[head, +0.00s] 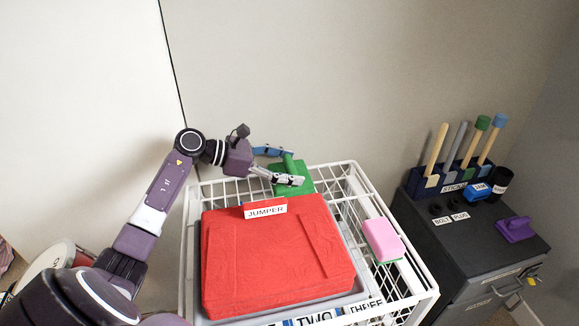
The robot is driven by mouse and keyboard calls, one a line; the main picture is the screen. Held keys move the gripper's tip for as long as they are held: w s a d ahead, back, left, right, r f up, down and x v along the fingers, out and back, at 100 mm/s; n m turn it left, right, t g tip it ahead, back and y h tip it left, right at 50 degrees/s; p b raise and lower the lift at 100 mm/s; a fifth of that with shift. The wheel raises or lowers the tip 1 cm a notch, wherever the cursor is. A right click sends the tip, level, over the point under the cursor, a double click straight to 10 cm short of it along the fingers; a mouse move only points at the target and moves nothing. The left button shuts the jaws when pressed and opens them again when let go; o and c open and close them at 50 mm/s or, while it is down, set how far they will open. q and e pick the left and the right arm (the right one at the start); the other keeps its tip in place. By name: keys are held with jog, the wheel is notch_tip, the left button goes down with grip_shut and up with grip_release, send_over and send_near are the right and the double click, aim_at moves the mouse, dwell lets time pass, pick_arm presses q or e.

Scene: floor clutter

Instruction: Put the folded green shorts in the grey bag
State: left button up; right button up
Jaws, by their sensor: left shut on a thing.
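A green thing (305,177), which looks like the folded green shorts, is at the back of a white wire basket (347,164). It has a flat part and an upright green piece. My left gripper (279,164) reaches in from the left and is shut on the upright green piece, its fingers partly covering the thing. Whether the green thing rests on something or is held clear of it, I cannot tell. I cannot make out a grey bag for certain; a grey tray-like edge (361,287) shows under the red jumper. My right gripper is not in view.
A red folded jumper (275,262) labelled JUMPER fills most of the basket top. A pink and green sponge-like block (382,239) lies on its right side. A dark cabinet (462,257) at the right bears a tool rack (455,185) and a purple thing (515,229). Walls stand close behind.

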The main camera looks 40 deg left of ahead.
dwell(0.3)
pick_arm(q)
jog(key=o, duration=1.2)
